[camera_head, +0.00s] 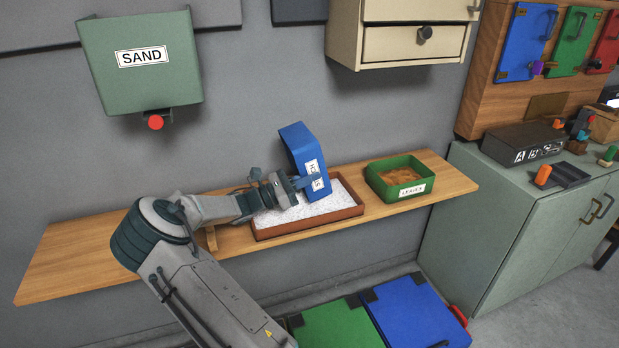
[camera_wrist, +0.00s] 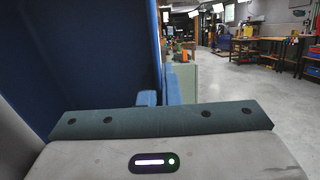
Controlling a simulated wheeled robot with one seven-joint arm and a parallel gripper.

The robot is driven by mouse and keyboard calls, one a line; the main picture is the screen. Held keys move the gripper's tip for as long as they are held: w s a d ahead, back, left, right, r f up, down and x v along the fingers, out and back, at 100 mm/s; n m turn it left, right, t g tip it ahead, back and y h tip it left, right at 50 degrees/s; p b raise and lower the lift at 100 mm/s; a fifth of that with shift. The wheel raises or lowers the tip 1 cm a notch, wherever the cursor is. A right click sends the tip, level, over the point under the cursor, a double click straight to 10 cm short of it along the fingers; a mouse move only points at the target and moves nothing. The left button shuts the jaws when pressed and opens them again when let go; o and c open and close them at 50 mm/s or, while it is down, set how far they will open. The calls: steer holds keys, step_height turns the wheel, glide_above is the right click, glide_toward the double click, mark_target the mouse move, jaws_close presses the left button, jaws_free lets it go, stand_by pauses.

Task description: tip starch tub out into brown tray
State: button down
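A blue tub (camera_head: 302,150) is held tipped over above the brown tray (camera_head: 262,234) on the wooden shelf. Its white label runs nearly vertically and is partly covered by my gripper, so I cannot read it all. My gripper (camera_head: 303,182) is shut on the tub at a small blue grip piece on its side. White grainy material (camera_head: 325,206) lies spread in the brown tray. In the wrist view, the tub's blue wall (camera_wrist: 85,55) fills the upper left, and a small blue piece (camera_wrist: 147,98) shows beyond the gripper body. The tub's inside is not clearly seen.
A green tray labelled LEAVES (camera_head: 377,186) stands right of the brown tray. A green SAND hopper (camera_head: 140,85) hangs at upper left and a cream drawer cabinet (camera_head: 345,35) above. The shelf's left part (camera_head: 70,262) is clear.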

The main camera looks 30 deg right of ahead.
mark_target(321, 156)
steer(key=shift+r, duration=0.15)
step_height(321, 156, up, 5)
steer(key=p, duration=0.4)
